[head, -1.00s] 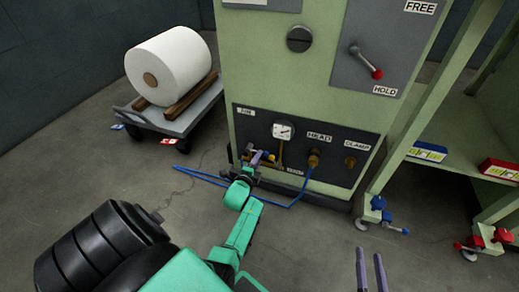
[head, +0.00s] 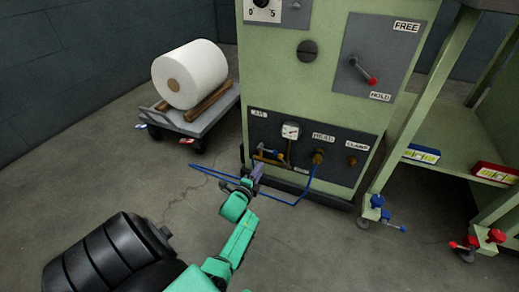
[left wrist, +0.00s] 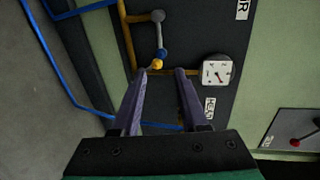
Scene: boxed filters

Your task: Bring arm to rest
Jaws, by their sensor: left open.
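My green left arm comes in from the lower left. Its left gripper (head: 257,172) is in front of the low dark panel (head: 340,150) of the green machine, below and left of the round gauge (head: 290,130). In the left wrist view the gripper (left wrist: 162,74) has its two purple fingers apart, with nothing seen held between them. Past the fingertips are a yellow pipe (left wrist: 127,40) and a small valve lever (left wrist: 158,30) with a grey end and a blue part. The gauge (left wrist: 217,72) is right of the fingers. My right gripper is out of view.
A blue hose (head: 210,174) loops over the floor before the machine. A cart (head: 205,118) with a white roll (head: 190,73) stands at the left. A green shelf (head: 440,150) at the right holds a blue box (head: 421,154) and a red box (head: 494,172). The front floor is open.

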